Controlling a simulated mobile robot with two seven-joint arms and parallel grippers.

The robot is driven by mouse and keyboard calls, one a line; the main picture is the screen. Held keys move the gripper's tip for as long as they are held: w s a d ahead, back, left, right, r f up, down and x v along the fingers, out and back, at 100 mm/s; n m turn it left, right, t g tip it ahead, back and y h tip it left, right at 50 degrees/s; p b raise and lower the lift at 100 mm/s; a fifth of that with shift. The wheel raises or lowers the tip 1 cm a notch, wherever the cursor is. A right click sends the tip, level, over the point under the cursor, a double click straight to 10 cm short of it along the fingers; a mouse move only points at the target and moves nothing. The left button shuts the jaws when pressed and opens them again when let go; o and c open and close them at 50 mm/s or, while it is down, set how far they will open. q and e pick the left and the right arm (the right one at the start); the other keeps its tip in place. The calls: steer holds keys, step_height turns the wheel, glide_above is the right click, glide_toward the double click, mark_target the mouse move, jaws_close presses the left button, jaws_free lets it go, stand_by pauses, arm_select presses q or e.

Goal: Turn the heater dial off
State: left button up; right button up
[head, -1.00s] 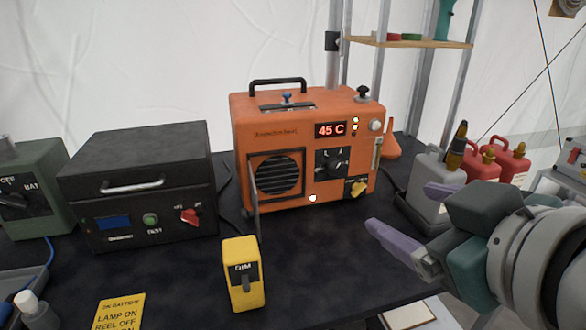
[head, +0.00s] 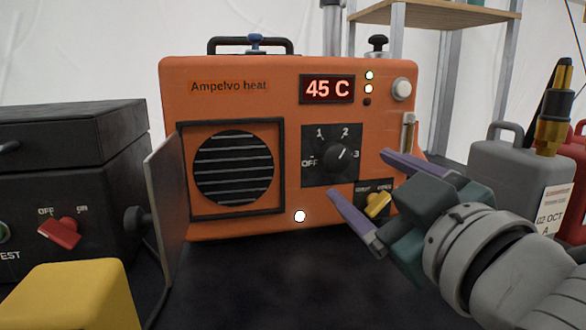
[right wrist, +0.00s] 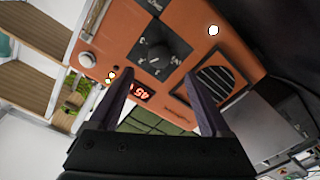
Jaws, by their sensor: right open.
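The orange heater (head: 285,75) stands on the dark table, and its display reads 45 C. Its black dial (head: 336,156) sits on a dark plate marked OFF, 1, 2 and 3. The dial's white mark points up and right, toward the 2–3 side and away from OFF. My right gripper (head: 360,176) is open and empty, its purple fingers in front of the panel, just below and right of the dial. In the right wrist view the dial (right wrist: 160,55) shows beyond the gap between the open fingertips (right wrist: 160,78), apart from them. My left gripper is not in view.
A thin grey plate (head: 166,205) stands out at the heater's left front. A yellow switch (head: 377,205) is below right of the dial. A black box (head: 75,135) and yellow box (head: 70,300) are left; a grey canister (head: 505,165) is right. The table before the heater is clear.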

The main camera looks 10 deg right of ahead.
mark_target(338, 159)
steer(key=w+b, duration=0.1)
steer(key=w, duration=0.6)
steer(key=shift+a, duration=0.2)
steer(key=shift+c, duration=0.3)
jaws_close()
